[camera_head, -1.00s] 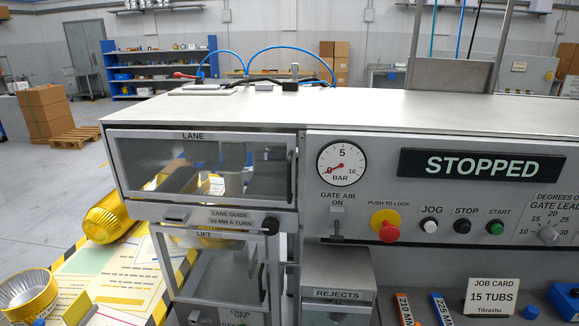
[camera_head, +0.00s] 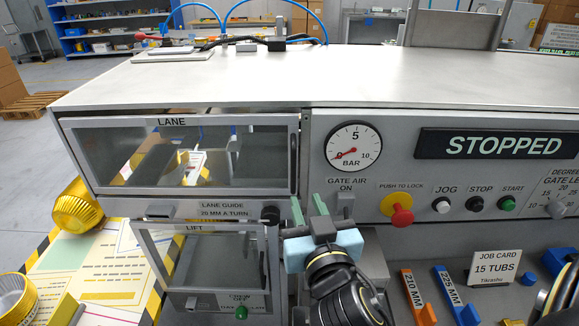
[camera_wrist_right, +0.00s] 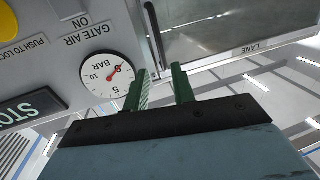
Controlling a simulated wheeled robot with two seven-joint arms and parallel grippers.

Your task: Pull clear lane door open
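The clear lane door (camera_head: 180,158) is a framed see-through panel under the LANE label, and it looks closed. Its dark upright handle (camera_head: 293,165) is at the door's right edge. My right gripper (camera_head: 309,205) is just below and right of the handle, fingers pointing up toward the machine front. In the right wrist view, the gripper's green fingers (camera_wrist_right: 160,85) are apart with nothing between them held. The dark handle bar (camera_wrist_right: 155,38) lies just beyond the fingertips, close to the gap; contact cannot be told. The lane door also shows there (camera_wrist_right: 215,30). My left gripper is not in view.
The lift door (camera_head: 205,265) and a dark knob (camera_head: 270,216) sit below the lane door. The pressure gauge (camera_head: 353,147), gate air switch (camera_head: 345,205) and red push button (camera_head: 401,216) are right of the handle. Yellow tubs (camera_head: 78,208) are at left.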

